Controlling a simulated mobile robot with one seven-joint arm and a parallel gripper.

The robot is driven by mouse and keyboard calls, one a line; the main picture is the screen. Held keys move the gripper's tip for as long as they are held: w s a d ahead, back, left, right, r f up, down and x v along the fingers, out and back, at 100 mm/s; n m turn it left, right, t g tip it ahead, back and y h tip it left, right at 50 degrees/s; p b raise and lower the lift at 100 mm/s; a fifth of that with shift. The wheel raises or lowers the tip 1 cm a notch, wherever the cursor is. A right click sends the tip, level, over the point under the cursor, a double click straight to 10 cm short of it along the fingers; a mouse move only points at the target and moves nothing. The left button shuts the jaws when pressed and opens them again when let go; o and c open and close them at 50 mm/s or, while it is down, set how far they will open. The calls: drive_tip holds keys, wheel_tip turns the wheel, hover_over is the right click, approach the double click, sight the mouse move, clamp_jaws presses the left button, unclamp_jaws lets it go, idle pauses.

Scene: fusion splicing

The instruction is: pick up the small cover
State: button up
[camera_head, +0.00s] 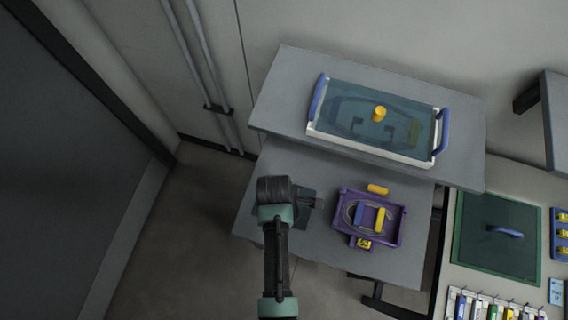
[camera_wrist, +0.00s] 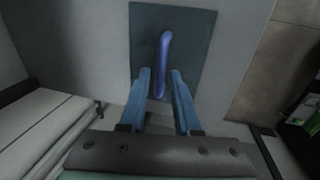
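The small cover (camera_wrist: 188,38) is a dark teal flat plate with a raised blue-violet bar handle (camera_wrist: 164,52). It lies flat on the lower grey table. In the wrist view my gripper (camera_wrist: 160,74) is open, with its two blue fingers on either side of the near end of the handle. The fingers look apart from the handle; how far down they reach beside it is hard to tell. In the head view my gripper (camera_head: 316,203) is over the left part of the lower table, and my arm hides much of the small cover (camera_head: 304,193).
A purple tray (camera_head: 343,222) with yellow and blue parts sits right of my gripper. Behind, a higher shelf (camera_head: 275,95) holds a white tray (camera_head: 375,150) with a teal lid and blue handles. A larger green cover (camera_head: 480,255) lies at far right.

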drive_tip(key=shift+w+d+f, duration=0.1)
drive_tip(key=shift+w+f, duration=0.05)
drive_tip(key=shift+f, duration=0.65)
drive_tip(key=shift+w+f, duration=0.15)
drive_tip(key=shift+f, duration=0.65)
drive_tip(key=shift+c, duration=0.2)
clamp_jaws()
